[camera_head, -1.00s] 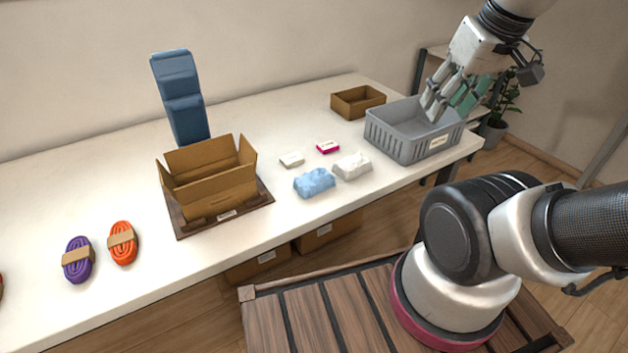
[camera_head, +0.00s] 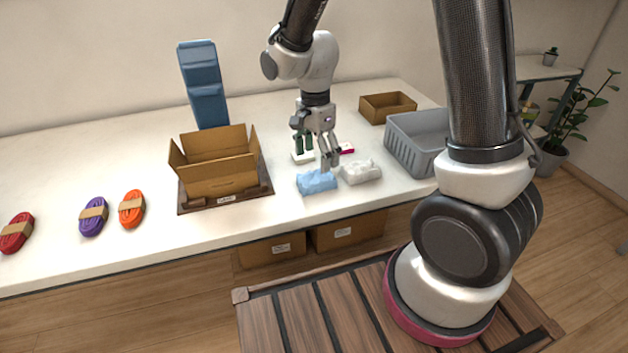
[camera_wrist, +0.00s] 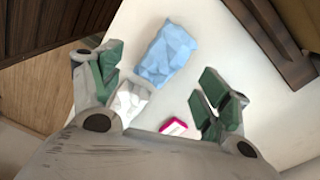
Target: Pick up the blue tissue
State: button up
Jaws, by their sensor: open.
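The blue tissue (camera_head: 317,181) is a crumpled light-blue bundle on the white table, near its front edge, right of the open cardboard box. It also shows in the wrist view (camera_wrist: 165,55), at the upper middle, ahead of the fingers. My gripper (camera_head: 328,160) hangs just above and behind the blue tissue with its fingers pointing down. In the wrist view my gripper (camera_wrist: 158,85) has its green-padded fingers spread wide with nothing held between them. The blue tissue looks apart from the fingers.
A white crumpled tissue (camera_head: 361,172) lies right beside the blue one. A pink-and-white small box (camera_head: 346,149) and a white one (camera_head: 302,157) lie behind. The open cardboard box (camera_head: 222,180) stands left, a grey basket (camera_head: 405,150) right. Cord bundles lie far left.

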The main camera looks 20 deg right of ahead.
aim_at(317, 182)
jog(key=m, duration=0.1)
jog(key=w+m, duration=0.1)
jog(key=m, duration=0.1)
jog(key=shift+a, duration=0.3)
jog(key=shift+f+m, duration=0.1)
jog(key=shift+m, duration=0.3)
jog(key=f, duration=0.7)
jog(key=shift+s+d+f, duration=0.25)
jog(key=shift+d, duration=0.15)
jog(key=c, duration=0.8)
